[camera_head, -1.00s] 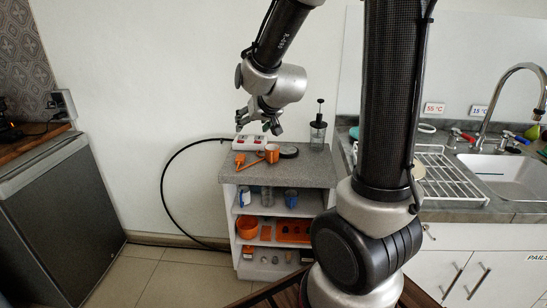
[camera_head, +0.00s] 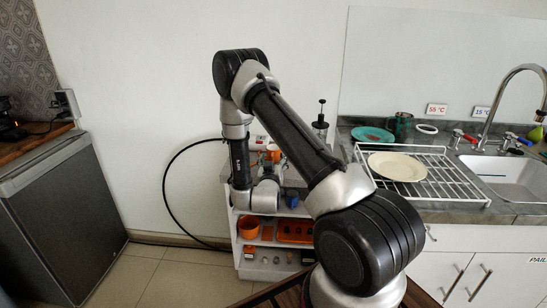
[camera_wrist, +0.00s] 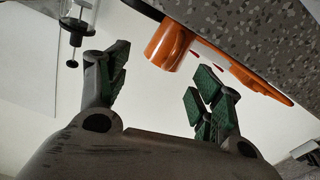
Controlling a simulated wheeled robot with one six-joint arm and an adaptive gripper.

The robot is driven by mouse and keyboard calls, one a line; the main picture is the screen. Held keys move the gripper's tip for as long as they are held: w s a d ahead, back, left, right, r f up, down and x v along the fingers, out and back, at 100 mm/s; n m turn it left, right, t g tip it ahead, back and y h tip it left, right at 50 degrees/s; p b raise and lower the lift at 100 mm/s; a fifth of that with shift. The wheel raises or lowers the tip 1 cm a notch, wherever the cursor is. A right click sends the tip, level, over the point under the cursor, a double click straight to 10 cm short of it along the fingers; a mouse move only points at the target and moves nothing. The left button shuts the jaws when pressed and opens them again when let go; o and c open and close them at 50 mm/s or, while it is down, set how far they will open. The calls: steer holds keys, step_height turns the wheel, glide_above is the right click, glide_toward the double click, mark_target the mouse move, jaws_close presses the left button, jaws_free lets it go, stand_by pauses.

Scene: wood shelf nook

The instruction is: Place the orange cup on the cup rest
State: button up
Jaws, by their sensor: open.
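The orange cup (camera_head: 272,154) stands on the grey speckled top of the shelf unit, partly hidden by my arm. In the wrist view the orange cup (camera_wrist: 168,45) is near the top centre, beyond my fingers and apart from them. My gripper (camera_wrist: 158,85) is open with its green-padded fingers spread, and nothing is between them. I cannot make out the cup rest now; a dark round disc beside the cup earlier is hidden by my arm.
A long orange utensil (camera_wrist: 262,85) lies along the speckled top (camera_wrist: 270,30). A plunger jar (camera_head: 320,122) stands behind. Shelves below hold a blue mug (camera_head: 291,197) and an orange bowl (camera_head: 248,227). A dish rack (camera_head: 440,175) with a plate is at right.

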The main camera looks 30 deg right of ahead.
mark_target(272, 156)
steer(key=x, duration=0.5)
steer(key=shift+w+a, duration=0.15)
steer(key=shift+w, duration=0.25)
steer(key=shift+s+f, duration=0.1)
jaws_close()
